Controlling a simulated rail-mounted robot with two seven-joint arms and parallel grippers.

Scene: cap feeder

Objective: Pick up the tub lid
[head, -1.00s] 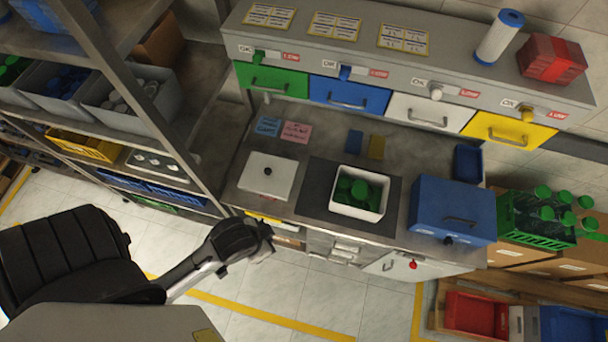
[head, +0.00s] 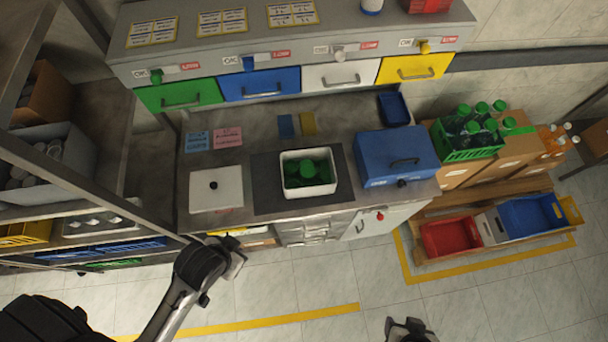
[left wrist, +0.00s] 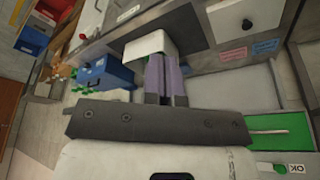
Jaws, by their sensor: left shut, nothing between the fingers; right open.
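The tub lid is a white square plate with a small black knob (head: 213,186). It lies flat on the bench left of the dark mat, and its knobbed top shows at the upper right of the left wrist view (left wrist: 245,16). My left gripper (left wrist: 165,60) is shut and empty; its fingers overlap the white tub in that view, apart from the lid. In the head view my left arm reaches to the bench front below the lid. My right gripper (head: 408,325) is open at the bottom edge, partly cut off, well away from the lid.
A white tub (head: 333,187) with green caps stands on the dark mat (head: 262,183), right of the lid. A blue box (head: 390,160) stands further right. Coloured drawers hang above the bench back. A shelf rack (head: 85,180) borders the left. The floor in front is clear.

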